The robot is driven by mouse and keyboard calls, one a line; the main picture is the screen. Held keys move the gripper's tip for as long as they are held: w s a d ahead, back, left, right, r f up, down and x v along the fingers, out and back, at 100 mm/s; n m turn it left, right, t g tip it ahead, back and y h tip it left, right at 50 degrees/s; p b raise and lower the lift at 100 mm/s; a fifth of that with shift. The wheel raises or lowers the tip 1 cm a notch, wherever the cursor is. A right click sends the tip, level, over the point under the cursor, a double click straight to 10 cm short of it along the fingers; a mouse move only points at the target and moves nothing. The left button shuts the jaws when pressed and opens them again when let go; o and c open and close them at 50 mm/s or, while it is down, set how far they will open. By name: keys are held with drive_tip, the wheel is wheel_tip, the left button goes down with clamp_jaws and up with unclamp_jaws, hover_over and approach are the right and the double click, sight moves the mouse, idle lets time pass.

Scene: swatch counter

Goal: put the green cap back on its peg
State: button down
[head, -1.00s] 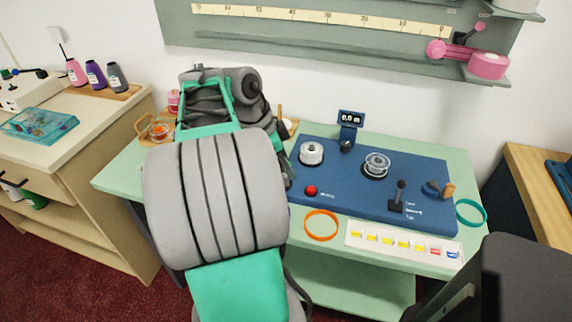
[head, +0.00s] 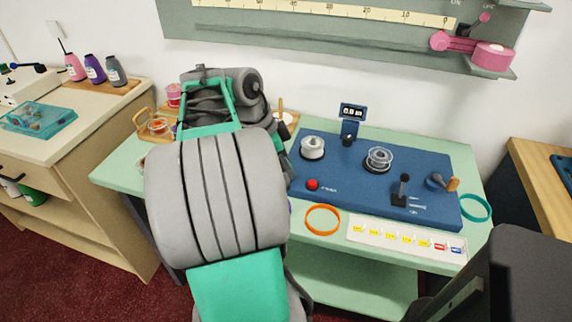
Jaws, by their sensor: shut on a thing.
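My arm (head: 215,195) stands large in the left middle of the head view and reaches over the left part of the green counter (head: 115,180). Its grey and green links hide the arm's far end, so my gripper's fingertips and anything between them are not visible. I cannot make out the green cap or its peg in this view. The part of the counter behind my arm is hidden.
A blue panel (head: 345,195) carries a white spool (head: 312,148), a clear spool (head: 379,158), a lever (head: 402,190) and a crank (head: 440,181). An orange ring (head: 322,232) and a teal ring (head: 489,207) lie near it. A handled wooden tray (head: 142,118) is left of my arm.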

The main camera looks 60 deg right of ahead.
drive_tip(key=c, duration=1.1)
unclamp_jaws()
drive_tip(key=shift+o, duration=0.2)
wheel_tip(320, 180, up, 7)
drive_tip(key=p, duration=0.6)
drive_tip(key=shift+p, duration=0.35)
